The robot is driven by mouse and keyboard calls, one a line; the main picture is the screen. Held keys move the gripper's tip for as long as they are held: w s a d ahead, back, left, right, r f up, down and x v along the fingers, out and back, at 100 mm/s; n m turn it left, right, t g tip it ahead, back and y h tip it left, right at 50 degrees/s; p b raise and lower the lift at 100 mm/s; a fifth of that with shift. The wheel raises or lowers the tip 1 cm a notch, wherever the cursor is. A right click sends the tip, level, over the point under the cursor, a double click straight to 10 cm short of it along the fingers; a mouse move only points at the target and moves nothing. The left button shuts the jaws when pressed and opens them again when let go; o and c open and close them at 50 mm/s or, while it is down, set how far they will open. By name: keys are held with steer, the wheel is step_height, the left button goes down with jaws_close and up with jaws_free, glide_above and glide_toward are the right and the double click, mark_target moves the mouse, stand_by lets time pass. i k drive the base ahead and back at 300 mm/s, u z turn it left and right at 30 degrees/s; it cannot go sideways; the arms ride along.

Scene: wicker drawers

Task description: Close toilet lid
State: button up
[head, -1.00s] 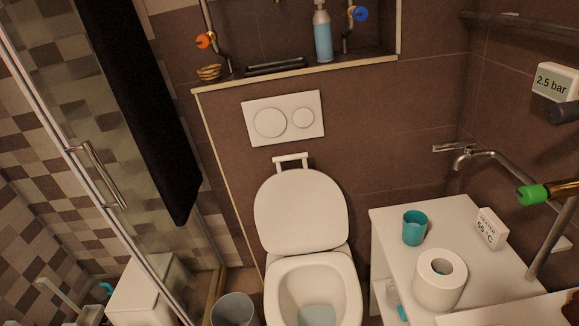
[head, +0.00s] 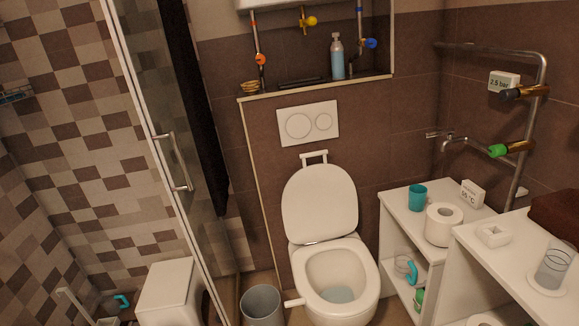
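The white toilet lid (head: 320,203) stands raised, leaning back toward the brown tiled wall. A white handle (head: 314,157) sticks up at its top edge. The toilet bowl (head: 338,279) below is open, with water visible inside. A small white lever-like piece (head: 294,302) juts out at the bowl's left side. My gripper does not show in this view, so its state and its distance to the lid cannot be seen.
A grey bin (head: 262,304) stands left of the toilet. White shelves (head: 400,232) with a teal cup (head: 417,197) and toilet roll (head: 443,224) stand close on the right. A glass shower door with a handle (head: 173,162) and a white cabinet (head: 168,292) are at left.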

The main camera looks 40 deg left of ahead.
mark_target(320, 200)
steer(key=u, duration=0.65)
steer(key=i, duration=2.2)
steer(key=z, duration=0.4)
